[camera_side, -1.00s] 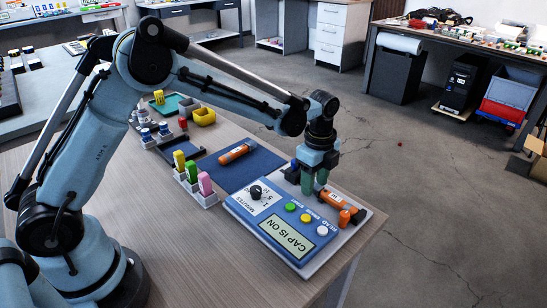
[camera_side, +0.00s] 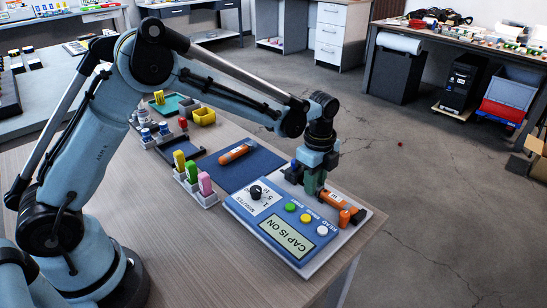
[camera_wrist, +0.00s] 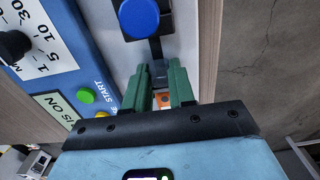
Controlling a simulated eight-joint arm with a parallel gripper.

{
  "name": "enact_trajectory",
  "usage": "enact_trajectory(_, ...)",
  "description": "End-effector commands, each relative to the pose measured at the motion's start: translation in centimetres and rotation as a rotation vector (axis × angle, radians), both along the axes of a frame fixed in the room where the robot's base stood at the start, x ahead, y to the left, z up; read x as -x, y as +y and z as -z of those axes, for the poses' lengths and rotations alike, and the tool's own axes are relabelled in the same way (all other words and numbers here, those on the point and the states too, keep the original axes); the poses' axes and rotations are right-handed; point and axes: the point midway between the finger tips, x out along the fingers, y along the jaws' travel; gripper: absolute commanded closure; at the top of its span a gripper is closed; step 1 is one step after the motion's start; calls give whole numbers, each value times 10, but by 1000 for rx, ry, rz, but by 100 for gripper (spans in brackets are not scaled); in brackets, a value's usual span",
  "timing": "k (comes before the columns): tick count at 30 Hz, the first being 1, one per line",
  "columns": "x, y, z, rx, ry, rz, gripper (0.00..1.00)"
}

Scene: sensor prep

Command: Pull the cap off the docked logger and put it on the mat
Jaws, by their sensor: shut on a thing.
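The docked logger (camera_side: 328,198) is orange with a white label and lies in the grey dock along the panel's far right edge. My gripper (camera_side: 313,190) is down at its upper-left end, shut on the cap, which the fingers mostly hide. In the wrist view, the green fingers of my gripper (camera_wrist: 161,88) stand either side of the cap, with orange of the logger (camera_wrist: 164,101) showing between them. The panel's display (camera_side: 290,238) reads CAP IS ON. The dark blue mat (camera_side: 262,170) lies to the left of the panel.
A second orange logger (camera_side: 237,152) lies on the mat, whose nearer part is bare. A blue round knob (camera_wrist: 139,18) is just beyond my fingers. Coloured sticks stand in white holders (camera_side: 206,198) left of the mat. The panel (camera_side: 262,212) carries a dial and buttons.

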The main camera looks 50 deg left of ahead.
Motion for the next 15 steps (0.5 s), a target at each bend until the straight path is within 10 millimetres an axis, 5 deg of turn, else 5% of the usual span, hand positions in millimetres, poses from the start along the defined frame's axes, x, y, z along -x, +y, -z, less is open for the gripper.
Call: enact_trajectory(15, 0, 7, 0, 0, 0, 0, 93)
